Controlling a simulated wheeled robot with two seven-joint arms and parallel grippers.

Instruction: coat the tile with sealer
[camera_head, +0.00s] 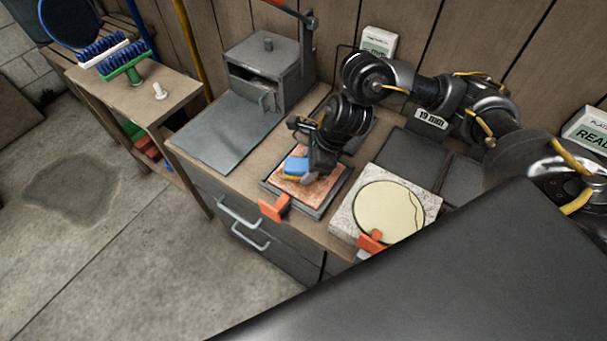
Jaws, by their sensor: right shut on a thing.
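The tile (327,188) is reddish-brown and mottled, and lies in a dark shallow frame (313,212) on the bench. My right gripper (306,173) comes down over the tile and is shut on a blue block (294,165) with a yellowish lower edge, which looks like a sponge or applicator pad. The block is at the tile's left part, on it or just above it; I cannot tell if they touch. The gripper and wrist hide the tile's upper right part. No sealer container can be made out. My left gripper is not in view.
An orange clamp (275,208) sits at the frame's front edge. To the right is a pale slab (344,217) with a cream disc (384,208) and another orange clamp (371,242). A grey metal box (265,60) stands behind a bare grey plate (225,133) at left.

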